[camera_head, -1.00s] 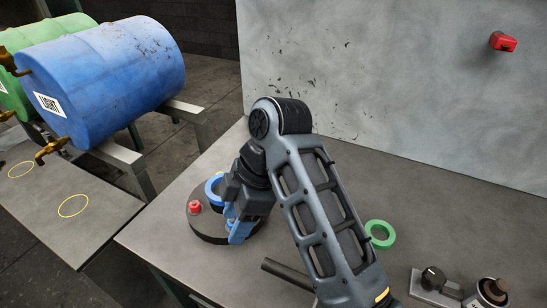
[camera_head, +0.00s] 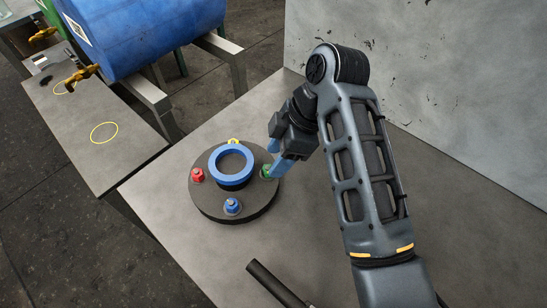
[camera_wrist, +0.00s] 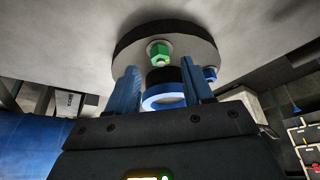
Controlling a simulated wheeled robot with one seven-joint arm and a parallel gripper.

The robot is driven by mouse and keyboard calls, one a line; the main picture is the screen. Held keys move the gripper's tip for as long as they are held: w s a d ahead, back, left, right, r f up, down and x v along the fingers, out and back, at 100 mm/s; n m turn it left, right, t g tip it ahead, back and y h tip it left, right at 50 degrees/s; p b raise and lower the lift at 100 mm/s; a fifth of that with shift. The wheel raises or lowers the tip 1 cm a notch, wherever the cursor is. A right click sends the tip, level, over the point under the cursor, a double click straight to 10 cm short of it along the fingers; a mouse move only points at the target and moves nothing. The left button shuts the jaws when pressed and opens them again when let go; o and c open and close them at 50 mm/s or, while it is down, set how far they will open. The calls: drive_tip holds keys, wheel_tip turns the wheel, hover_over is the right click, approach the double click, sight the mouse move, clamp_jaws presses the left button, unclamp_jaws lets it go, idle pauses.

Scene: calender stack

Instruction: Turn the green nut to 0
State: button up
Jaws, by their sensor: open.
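The green nut (camera_head: 266,171) sits at the right side of a round dark base (camera_head: 215,209) on the bench. In the wrist view the green nut (camera_wrist: 158,51) shows just beyond and between the finger ends. My gripper (camera_head: 277,161) is open, with its blue fingers beside the green nut. In the wrist view my gripper (camera_wrist: 162,75) shows a gap between its two fingers. I cannot tell whether a finger touches the nut. A blue ring (camera_head: 231,181) stands at the middle of the base. No number marks are readable.
A red nut (camera_head: 197,175), a blue nut (camera_head: 232,206) and a yellow one (camera_head: 233,142) sit around the base's edge. A dark rod (camera_head: 275,283) lies at the front. A blue barrel (camera_head: 130,35) lies on a rack at the back left. Bench room is clear left of the rod.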

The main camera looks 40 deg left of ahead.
sight(268, 168)
drive_tip(key=shift+x, duration=1.75)
clamp_jaws()
